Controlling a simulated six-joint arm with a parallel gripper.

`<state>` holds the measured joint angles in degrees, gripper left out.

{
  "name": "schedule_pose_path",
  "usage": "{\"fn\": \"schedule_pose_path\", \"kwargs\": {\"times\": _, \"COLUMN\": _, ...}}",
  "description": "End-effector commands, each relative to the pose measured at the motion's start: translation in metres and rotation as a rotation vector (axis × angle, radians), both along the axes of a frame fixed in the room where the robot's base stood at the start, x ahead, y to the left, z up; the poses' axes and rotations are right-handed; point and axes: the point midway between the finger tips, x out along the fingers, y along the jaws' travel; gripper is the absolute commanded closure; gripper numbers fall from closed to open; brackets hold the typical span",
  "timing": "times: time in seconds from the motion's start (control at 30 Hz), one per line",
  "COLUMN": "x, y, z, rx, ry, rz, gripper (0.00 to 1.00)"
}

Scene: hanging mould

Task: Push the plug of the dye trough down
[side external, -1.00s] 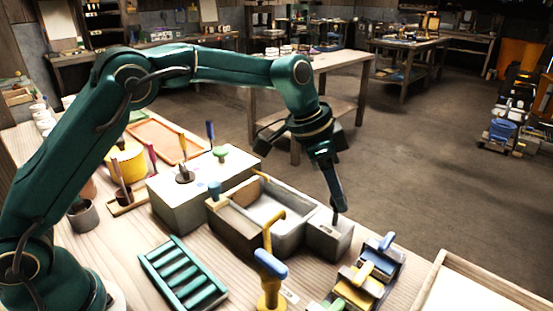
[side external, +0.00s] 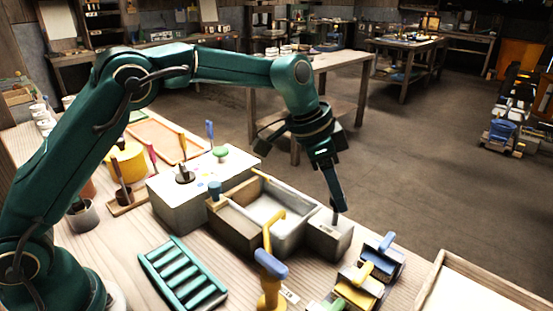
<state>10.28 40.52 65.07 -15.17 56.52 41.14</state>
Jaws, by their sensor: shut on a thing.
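The dye trough (side external: 291,238) is a grey basin with a pale inside, in the middle of the bench. A grey block (side external: 328,241) with a flat top adjoins its right end. My gripper (side external: 337,207) points down over this block, its tips close above the top. It is shut on a small dark thing, which I take to be the plug (side external: 335,219). Only a little of it shows under the fingers, so how deep it sits cannot be told. A blue knob (side external: 214,188) stands at the trough's left end.
A yellow post with a blue handle (side external: 270,263) stands in front of the trough. A green ribbed rack (side external: 182,278) lies front left. Coloured blocks with handles (side external: 366,277) and a wooden tray (side external: 440,262) are at right. A pale block (side external: 180,208) stands behind left.

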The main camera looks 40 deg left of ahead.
Motion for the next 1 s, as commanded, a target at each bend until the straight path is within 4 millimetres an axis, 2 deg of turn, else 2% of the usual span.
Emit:
{"fn": "schedule_pose_path", "kwargs": {"times": 0.1, "x": -0.001, "y": 0.0, "z": -0.001, "rx": -0.001, "ry": 0.002, "rz": -0.001, "gripper": 1.0}}
{"fn": "schedule_pose_path", "kwargs": {"times": 0.33, "x": -0.001, "y": 0.0, "z": -0.027, "rx": 0.0, "ry": 0.004, "rz": 0.0, "gripper": 1.0}}
{"fn": "schedule_pose_path", "kwargs": {"times": 0.63, "x": -0.001, "y": 0.0, "z": -0.031, "rx": 0.002, "ry": 0.005, "rz": -0.001, "gripper": 1.0}}
{"fn": "schedule_pose_path", "kwargs": {"times": 0.67, "x": -0.001, "y": 0.0, "z": -0.031, "rx": 0.002, "ry": 0.005, "rz": -0.001, "gripper": 0.59}}
{"fn": "schedule_pose_path", "kwargs": {"times": 0.7, "x": -0.001, "y": 0.0, "z": -0.031, "rx": 0.002, "ry": 0.005, "rz": -0.001, "gripper": 0.44}}
{"fn": "schedule_pose_path", "kwargs": {"times": 0.73, "x": -0.001, "y": 0.0, "z": -0.031, "rx": 0.002, "ry": 0.005, "rz": -0.001, "gripper": 0.34}}
{"fn": "schedule_pose_path", "kwargs": {"times": 1.0, "x": 0.0, "y": 0.0, "z": -0.03, "rx": 0.001, "ry": 0.002, "rz": 0.0, "gripper": 0.34}}
